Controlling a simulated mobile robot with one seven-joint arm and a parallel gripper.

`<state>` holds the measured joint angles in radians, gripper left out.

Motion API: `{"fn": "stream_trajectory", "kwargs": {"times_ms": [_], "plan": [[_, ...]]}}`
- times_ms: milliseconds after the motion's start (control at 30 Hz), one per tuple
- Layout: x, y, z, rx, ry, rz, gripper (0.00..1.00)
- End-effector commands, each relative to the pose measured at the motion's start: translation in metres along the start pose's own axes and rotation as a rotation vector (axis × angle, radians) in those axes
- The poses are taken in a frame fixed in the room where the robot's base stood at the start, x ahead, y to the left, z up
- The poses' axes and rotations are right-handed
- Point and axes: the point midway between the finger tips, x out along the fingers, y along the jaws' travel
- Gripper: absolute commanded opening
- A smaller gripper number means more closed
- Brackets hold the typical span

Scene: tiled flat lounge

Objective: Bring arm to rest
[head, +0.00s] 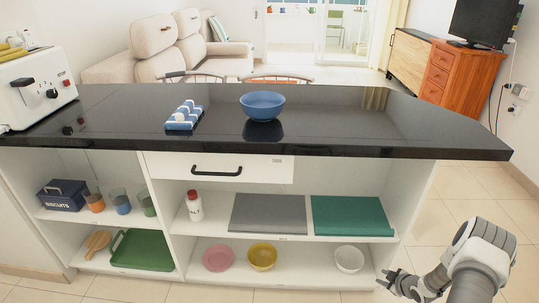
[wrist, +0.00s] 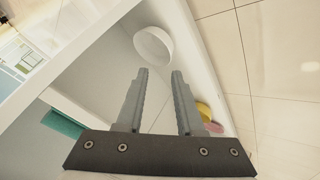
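My gripper (head: 391,280) is at the lower right in the head view, low in front of the counter's right end, with my arm bent down to it. In the wrist view my gripper (wrist: 158,72) has its two fingers apart with nothing between them. Beyond the fingertips is a white bowl (wrist: 154,45) on the bottom shelf. The same white bowl (head: 349,259) shows in the head view, to the left of my gripper and apart from it.
The black countertop (head: 340,120) holds a blue bowl (head: 262,105), an egg rack (head: 184,116) and a toaster (head: 38,88). Below, shelves hold a yellow bowl (head: 262,256), a pink bowl (head: 218,258) and a green tray (head: 143,249). Tiled floor (head: 470,205) is clear at right.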

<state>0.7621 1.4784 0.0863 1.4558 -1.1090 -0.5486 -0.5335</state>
Motion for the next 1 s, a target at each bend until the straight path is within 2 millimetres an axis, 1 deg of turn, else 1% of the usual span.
{"fn": "stream_trajectory", "kwargs": {"times_ms": [33, 100, 200, 267, 300, 367, 500, 633, 767, 800, 867, 1000], "plan": [[-0.011, 0.023, -0.013, -0.003, -0.025, 0.012, 0.36], [-0.025, 0.048, -0.027, 0.006, -0.063, 0.026, 0.36], [-0.047, 0.08, -0.05, 0.022, -0.113, 0.046, 0.36], [-0.062, 0.097, -0.065, 0.035, -0.142, 0.059, 0.36], [-0.071, 0.107, -0.075, 0.044, -0.159, 0.068, 0.36], [-0.087, 0.121, -0.091, 0.06, -0.185, 0.082, 0.36], [-0.127, 0.148, -0.13, 0.101, -0.237, 0.116, 0.36], [-0.167, 0.165, -0.165, 0.148, -0.277, 0.147, 0.36], [-0.208, 0.173, -0.201, 0.202, -0.307, 0.176, 0.36], [-0.222, 0.174, -0.211, 0.219, -0.316, 0.185, 0.36], [-0.241, 0.174, -0.227, 0.246, -0.327, 0.196, 0.36], [-0.288, 0.168, -0.26, 0.316, -0.344, 0.218, 0.36]]}}
